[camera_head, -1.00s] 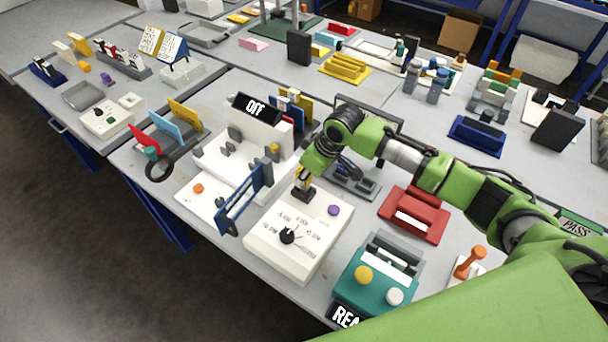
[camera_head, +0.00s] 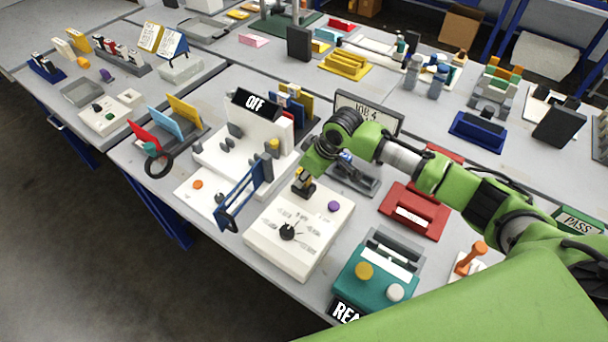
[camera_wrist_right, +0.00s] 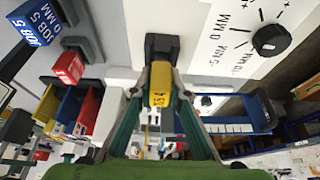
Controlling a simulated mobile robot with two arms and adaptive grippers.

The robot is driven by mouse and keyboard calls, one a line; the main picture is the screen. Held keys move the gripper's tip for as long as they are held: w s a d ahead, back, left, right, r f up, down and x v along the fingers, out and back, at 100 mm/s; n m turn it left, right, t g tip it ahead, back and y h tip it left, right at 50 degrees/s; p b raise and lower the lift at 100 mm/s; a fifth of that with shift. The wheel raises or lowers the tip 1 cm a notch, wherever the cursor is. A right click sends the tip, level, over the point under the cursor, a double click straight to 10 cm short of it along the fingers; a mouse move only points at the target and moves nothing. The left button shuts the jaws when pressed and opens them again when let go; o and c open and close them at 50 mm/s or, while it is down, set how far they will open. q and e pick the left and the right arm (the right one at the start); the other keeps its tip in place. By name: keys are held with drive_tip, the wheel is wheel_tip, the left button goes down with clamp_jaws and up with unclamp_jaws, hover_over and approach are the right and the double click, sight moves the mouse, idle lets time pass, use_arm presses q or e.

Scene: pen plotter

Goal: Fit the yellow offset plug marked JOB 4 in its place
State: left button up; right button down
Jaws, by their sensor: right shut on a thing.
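My right gripper (camera_wrist_right: 160,98) is shut on the yellow plug (camera_wrist_right: 160,82), which sits between its two fingertips. The plug also shows in the head view (camera_head: 299,178), partly hidden by the gripper (camera_head: 302,176). A black block (camera_wrist_right: 162,47) lies right beyond the plug's end; in the head view it is at the back left corner of the white dial box (camera_head: 318,246). I cannot tell whether the plug is inside the block or only against it. The marking on the plug is not readable. My left gripper is not in view.
The white box carries a black dial (camera_head: 287,232) and a purple button (camera_head: 334,206). A blue frame (camera_head: 236,205) stands close to its left. The white machine with an OFF sign (camera_head: 255,102) is behind. A JOB 4 sign (camera_head: 364,112) stands behind my arm. A red holder (camera_head: 412,216) is to the right.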

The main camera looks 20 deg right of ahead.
drive_tip(key=shift+f, duration=0.45)
drive_tip(key=c, duration=1.8)
unclamp_jaws()
drive_tip(key=shift+c, duration=0.2)
drive_tip(key=shift+f, duration=0.1)
drive_tip(key=v, duration=1.2)
drive_tip(key=shift+a, duration=0.1)
